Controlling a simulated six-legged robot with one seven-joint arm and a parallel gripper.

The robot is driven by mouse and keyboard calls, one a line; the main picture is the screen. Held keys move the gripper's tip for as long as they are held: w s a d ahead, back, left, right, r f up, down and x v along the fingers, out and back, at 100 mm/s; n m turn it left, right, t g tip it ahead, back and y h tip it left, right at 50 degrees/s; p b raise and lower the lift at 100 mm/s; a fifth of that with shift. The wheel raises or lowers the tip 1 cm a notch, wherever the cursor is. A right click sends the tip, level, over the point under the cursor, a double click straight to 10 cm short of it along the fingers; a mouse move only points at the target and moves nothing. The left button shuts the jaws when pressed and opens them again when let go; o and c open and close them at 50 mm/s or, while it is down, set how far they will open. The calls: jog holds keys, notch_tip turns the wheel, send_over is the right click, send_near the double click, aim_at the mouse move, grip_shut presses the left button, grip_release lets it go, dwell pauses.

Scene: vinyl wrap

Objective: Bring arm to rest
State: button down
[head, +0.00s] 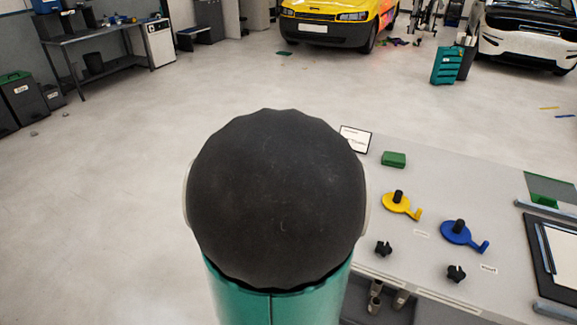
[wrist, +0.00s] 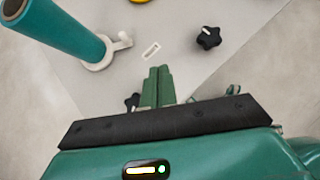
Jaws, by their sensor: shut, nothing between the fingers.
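My gripper (wrist: 158,85) shows in the wrist view as two green fingers pressed together with nothing between them. It is over the grey table (wrist: 105,22); its height above the top is hard to tell. In the head view the dark rounded top and green body of my arm fill the middle, and my gripper is hidden. In the wrist view a teal roll (wrist: 62,32) rises from a white crank-shaped holder (wrist: 100,65) left of my fingers. A black knob (wrist: 208,38) lies to their upper right, and another (wrist: 132,101) is close on their left.
On the table in the head view are a yellow crank holder (head: 402,207), a blue one (head: 463,234), black knobs (head: 383,248) and a green block (head: 393,160). A dark board (head: 550,258) lies at right. Open floor (head: 120,180) spreads left; a yellow van (head: 335,20) stands behind.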

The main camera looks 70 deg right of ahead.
jog(key=w+a+r+m+t+y, duration=0.1)
jog(key=w+a+r+m+t, duration=0.25)
jog(key=w+a, duration=0.7)
jog(key=w+a+r+m+t+y, duration=0.1)
jog(key=w+a+r+m+t, duration=0.25)
jog(key=w+a, duration=0.65)
jog(key=w+a+r+m+t+y, duration=0.1)
jog(key=a+r+m+t+y, duration=0.1)
jog(key=a, duration=0.9)
jog(key=w+a+r+m+t+y, duration=0.1)
jog(key=a+r+m+y, duration=0.1)
jog(key=a, duration=0.9)
jog(key=shift+w+a+r+t+y, duration=0.3)
jog(key=shift+w+r+t+y, duration=0.1)
jog(key=shift+r+y, duration=0.4)
jog(key=shift+d, duration=0.15)
